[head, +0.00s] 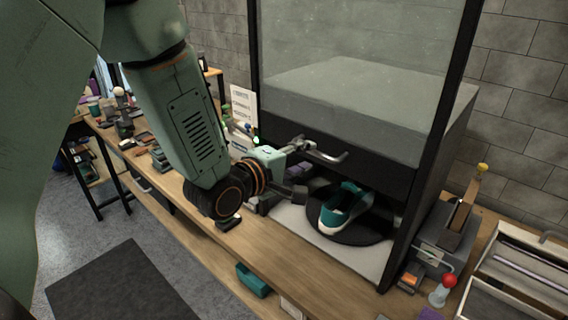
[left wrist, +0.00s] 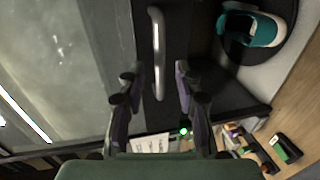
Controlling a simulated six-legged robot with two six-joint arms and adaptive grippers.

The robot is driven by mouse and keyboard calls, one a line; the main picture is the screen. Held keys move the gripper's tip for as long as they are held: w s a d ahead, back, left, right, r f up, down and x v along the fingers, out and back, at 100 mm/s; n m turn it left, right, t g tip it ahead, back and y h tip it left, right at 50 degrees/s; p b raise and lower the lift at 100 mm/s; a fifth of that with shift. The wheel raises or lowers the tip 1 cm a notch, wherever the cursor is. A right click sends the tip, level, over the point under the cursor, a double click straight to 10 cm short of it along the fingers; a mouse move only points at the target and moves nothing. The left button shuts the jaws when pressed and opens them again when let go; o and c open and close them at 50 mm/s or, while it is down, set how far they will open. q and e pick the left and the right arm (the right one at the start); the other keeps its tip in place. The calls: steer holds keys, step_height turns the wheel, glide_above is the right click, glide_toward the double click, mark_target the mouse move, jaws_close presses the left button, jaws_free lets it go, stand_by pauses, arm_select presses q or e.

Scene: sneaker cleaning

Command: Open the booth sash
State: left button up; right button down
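The booth sash (head: 350,75) is a glass pane with a dark bottom rail (head: 375,168). A grey bar handle (head: 332,157) sticks out from the rail; it also shows in the left wrist view (left wrist: 157,50). Below the rail the booth front is open, and a teal and white sneaker (head: 343,207) shows inside on a dark round turntable (head: 373,231). My left gripper (head: 304,168) is at the handle. In the left wrist view its fingers (left wrist: 158,82) are apart, one on each side of the bar, with gaps on both sides. My right gripper is not in view.
A wooden bench (head: 262,250) runs along the booth front. A red-knobbed tool (head: 442,290) and a metal tray (head: 515,270) are at the right. Several small items (head: 125,125) crowd the bench at the left. A printed card (head: 243,105) stands beside the booth.

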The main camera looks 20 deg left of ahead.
arm_select(q)
steer(key=v, duration=0.7)
stand_by(0.5)
steer(key=s+a+f+m+g+y+b, duration=0.1)
steer(key=s+f+m+g+b, duration=0.25)
steer(key=f, duration=0.65)
steer(key=s+a+f+m+g+y+b, duration=0.1)
steer(key=s+f+m+g+y+b, duration=0.2)
steer(key=f, duration=0.7)
steer(key=s+a+f+m+g+b, duration=0.1)
steer(key=s+f+m+g+b, duration=0.25)
steer(key=f, duration=0.65)
steer(key=s+f+m+g+y+b, duration=0.1)
steer(key=s+f+m+g+b, duration=0.2)
steer(key=s+f+b, duration=0.8)
steer(key=s+f+g, duration=0.1)
steer(key=s+f, duration=1)
steer(key=f, duration=0.2)
steer(key=shift+m+g, duration=0.3)
